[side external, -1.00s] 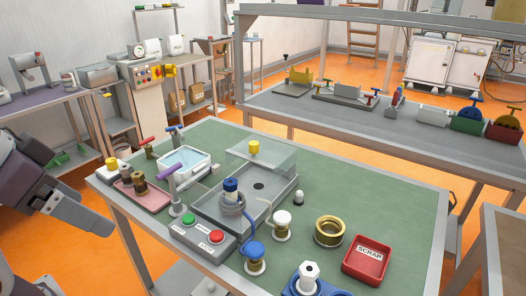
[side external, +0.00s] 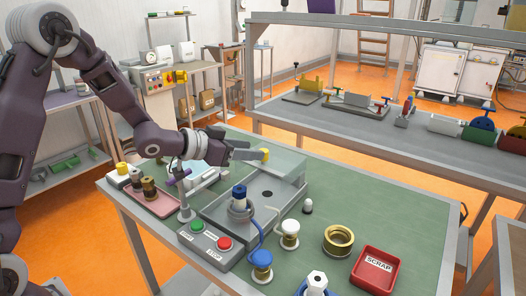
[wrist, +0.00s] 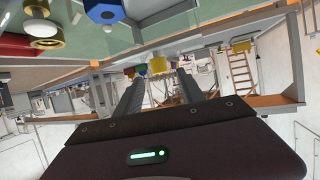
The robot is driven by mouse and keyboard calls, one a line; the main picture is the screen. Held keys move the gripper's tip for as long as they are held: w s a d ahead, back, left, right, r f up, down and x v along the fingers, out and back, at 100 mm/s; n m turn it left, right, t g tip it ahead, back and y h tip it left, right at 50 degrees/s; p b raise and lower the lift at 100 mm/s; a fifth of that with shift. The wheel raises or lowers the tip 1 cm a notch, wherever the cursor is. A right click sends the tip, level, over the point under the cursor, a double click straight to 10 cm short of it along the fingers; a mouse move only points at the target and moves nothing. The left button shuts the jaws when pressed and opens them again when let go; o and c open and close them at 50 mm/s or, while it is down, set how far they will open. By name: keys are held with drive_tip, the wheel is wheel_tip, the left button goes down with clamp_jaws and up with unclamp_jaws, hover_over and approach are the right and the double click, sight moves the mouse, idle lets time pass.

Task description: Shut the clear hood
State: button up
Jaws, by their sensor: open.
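The clear hood (side external: 286,166) is a see-through box top with a yellow knob (side external: 264,154). It sits over the back part of a grey metal tray (side external: 213,217); the tray's front part, with a blue-topped fitting (side external: 239,196), lies uncovered. My gripper (side external: 262,155) reaches in from the left with its fingers at the knob. In the wrist view, my gripper (wrist: 160,77) is open, and the yellow knob (wrist: 157,65) shows between and beyond the fingertips. I cannot tell whether the fingers touch the knob.
A box with green and red buttons (side external: 211,242) stands in front of the tray. A pink tray of parts (side external: 158,203) is at left. White and blue spools, a brass ring (side external: 338,240) and a red scrap tray (side external: 375,268) stand at right.

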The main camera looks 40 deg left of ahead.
sight(271, 165)
drive_tip(key=x, duration=0.5)
drive_tip(key=shift+w+d+f, duration=0.1)
drive_tip(key=shift+w, duration=0.05)
drive_tip(key=shift+c, duration=0.3)
clamp_jaws()
idle(0.9)
